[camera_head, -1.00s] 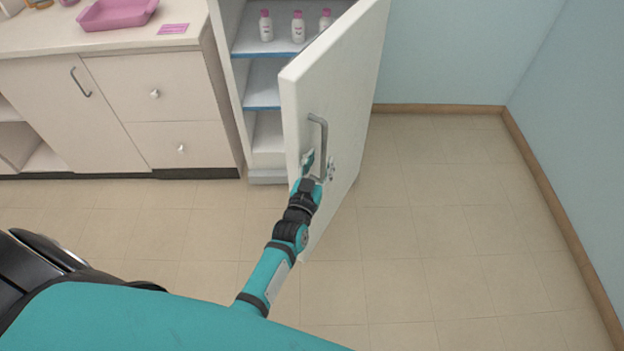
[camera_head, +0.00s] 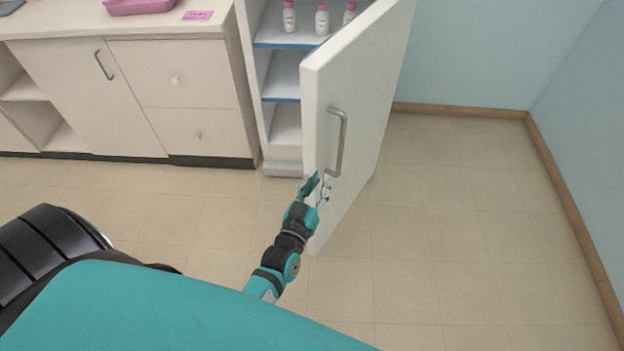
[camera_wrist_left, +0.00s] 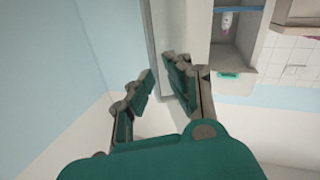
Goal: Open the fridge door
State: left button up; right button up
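The white fridge door (camera_head: 385,75) stands swung out from the fridge (camera_head: 283,168), and the shelves inside are exposed. Its grey bar handle (camera_head: 339,142) is on the door's outer face. My left gripper (camera_head: 317,187) is at the door's free edge, just below the lower end of the handle. Its fingers are apart, and nothing shows held between them. In the left wrist view the gripper (camera_wrist_left: 158,85) is open, with the door (camera_wrist_left: 172,25) beyond the fingertips. My right gripper is not in view.
Several white bottles with pink caps (camera_head: 321,20) stand on the upper fridge shelf (camera_head: 290,38). A cream cabinet (camera_head: 185,75) with a pink tray (camera_head: 138,6) on top stands to the left. The floor (camera_head: 450,210) right of the door is clear up to the blue wall (camera_head: 590,120).

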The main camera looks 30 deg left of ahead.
pick_arm(q)
jog(key=a+f+n+b, duration=0.1)
jog(key=a+f+n, duration=0.1)
jog(key=s+a+f+n+b, duration=0.1)
jog(key=f+n+b, duration=0.1)
jog(key=a+f+n+b, duration=0.1)
jog(key=a+n, duration=0.1)
jog(key=n, duration=0.1)
jog(key=shift+s+a+f+y, duration=0.2)
jog(key=shift+a+f+y, duration=0.1)
jog(key=shift+a+f, duration=0.1)
grip_shut()
jog(key=s+a+f+n+y+b, duration=0.1)
jog(key=a+f+n+y+b, duration=0.1)
jog(key=a+f+n+b, duration=0.6)
jog(key=w+a+r+n+p, duration=0.15)
jog(key=w+r+p, duration=0.25)
jog(key=w, duration=0.5)
jog(key=shift+n+g, duration=0.3)
jog(key=shift+n, duration=0.15)
jog(key=d, duration=0.4)
jog(key=shift+s+d+f+p, duration=0.15)
jog(key=shift+f+p, duration=0.1)
jog(key=shift+p, duration=0.15)
